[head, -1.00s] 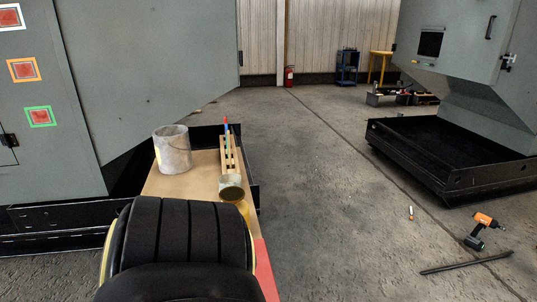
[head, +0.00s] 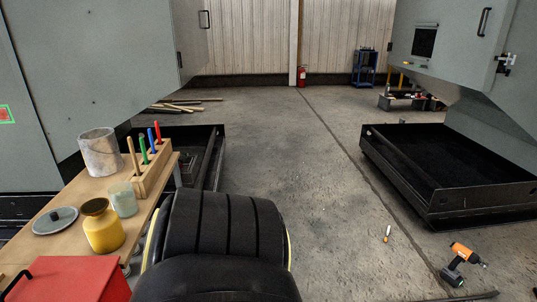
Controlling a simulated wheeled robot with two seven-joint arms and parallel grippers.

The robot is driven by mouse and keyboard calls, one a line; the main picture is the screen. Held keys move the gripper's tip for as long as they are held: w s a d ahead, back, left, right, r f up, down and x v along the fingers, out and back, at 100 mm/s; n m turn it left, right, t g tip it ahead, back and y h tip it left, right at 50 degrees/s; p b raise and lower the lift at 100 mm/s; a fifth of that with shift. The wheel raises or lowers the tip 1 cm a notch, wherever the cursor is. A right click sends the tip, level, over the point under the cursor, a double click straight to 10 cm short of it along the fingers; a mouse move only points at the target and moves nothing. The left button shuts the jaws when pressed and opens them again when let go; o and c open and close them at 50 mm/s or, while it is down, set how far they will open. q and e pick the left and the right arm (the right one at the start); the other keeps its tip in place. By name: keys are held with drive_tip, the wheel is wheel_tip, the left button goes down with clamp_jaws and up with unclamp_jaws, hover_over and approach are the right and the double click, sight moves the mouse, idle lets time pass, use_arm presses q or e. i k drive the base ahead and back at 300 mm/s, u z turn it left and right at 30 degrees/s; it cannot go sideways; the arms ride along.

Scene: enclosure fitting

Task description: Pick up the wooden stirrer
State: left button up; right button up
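A thin brown wooden stick, which looks like the wooden stirrer (head: 132,158), stands upright with a slight tilt at the near left end of a wooden rack (head: 153,178). Green (head: 143,149), blue (head: 157,133) and red (head: 150,138) sticks stand in the same rack. The rack sits along the right edge of a wooden bench (head: 85,189) at the left. The stirrer's lower end is hidden in the rack. Neither of my grippers shows in the head view.
A grey bucket (head: 101,152), glass jar (head: 122,199), yellow jar (head: 103,228) and grey lid (head: 55,220) share the bench. A red box (head: 70,280) is in front. Black trays (head: 207,150) flank open floor.

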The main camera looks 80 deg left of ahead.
sight(134, 159)
drive_tip(key=u, duration=1.4)
